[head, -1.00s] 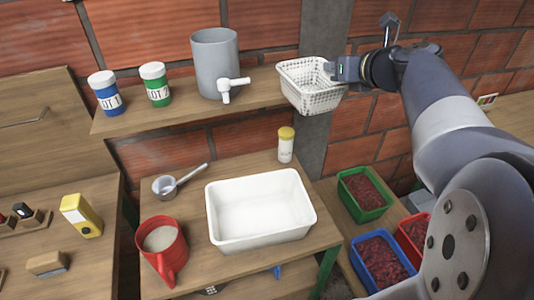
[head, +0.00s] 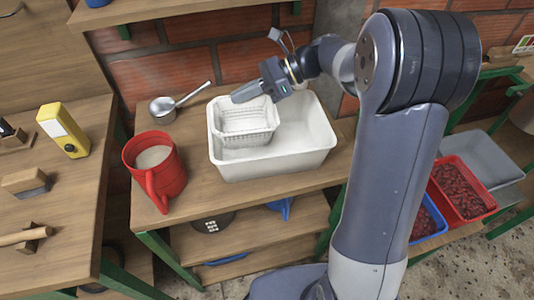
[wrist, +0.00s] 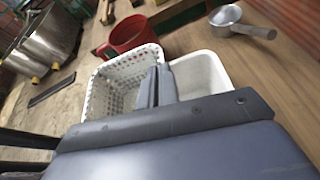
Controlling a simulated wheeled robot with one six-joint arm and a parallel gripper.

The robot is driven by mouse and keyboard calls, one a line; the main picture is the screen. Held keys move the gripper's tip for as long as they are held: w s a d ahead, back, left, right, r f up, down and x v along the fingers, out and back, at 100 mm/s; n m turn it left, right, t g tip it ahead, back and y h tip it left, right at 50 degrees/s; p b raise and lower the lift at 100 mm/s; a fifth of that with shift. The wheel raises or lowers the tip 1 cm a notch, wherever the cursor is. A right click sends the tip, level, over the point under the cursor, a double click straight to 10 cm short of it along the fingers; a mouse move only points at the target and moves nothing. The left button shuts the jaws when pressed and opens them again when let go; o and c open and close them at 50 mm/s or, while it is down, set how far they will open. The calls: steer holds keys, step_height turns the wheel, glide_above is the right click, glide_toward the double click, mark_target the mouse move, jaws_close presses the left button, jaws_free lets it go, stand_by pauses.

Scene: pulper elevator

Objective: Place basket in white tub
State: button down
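The white perforated basket (head: 246,122) is at the left part of the white tub (head: 285,163) in the head view, within the tub's outline and roughly level. I cannot tell whether it rests on the tub's floor. My gripper (head: 246,93) is at the basket's back rim, with its fingers close together on it. In the wrist view the fingers (wrist: 155,87) straddle the rim of the basket (wrist: 108,90), and part of the tub (wrist: 203,72) shows beside it. The basket's underside is hidden.
A red jug (head: 157,168) stands left of the tub on the wooden table. A metal scoop (head: 166,109) lies behind the jug. A yellow device (head: 62,130) and a brush (head: 26,183) are on the left table. Red-filled crates (head: 462,187) stand low at right.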

mark_target(247, 125)
steer(key=shift+g, duration=0.3)
step_height(247, 125, down, 10)
steer(key=shift+s+a+f+b, duration=0.1)
steer(key=shift+f+b, duration=0.05)
steer(key=shift+b, duration=0.55)
steer(key=shift+f, duration=0.1)
steer(key=c, duration=1.7)
jaws_free()
steer(key=shift+d+r, duration=0.25)
steer(key=shift+d, duration=0.05)
steer(key=p+v, duration=0.1)
steer(key=v, duration=1)
steer(key=shift+d+r, duration=0.1)
steer(key=shift+d, duration=0.1)
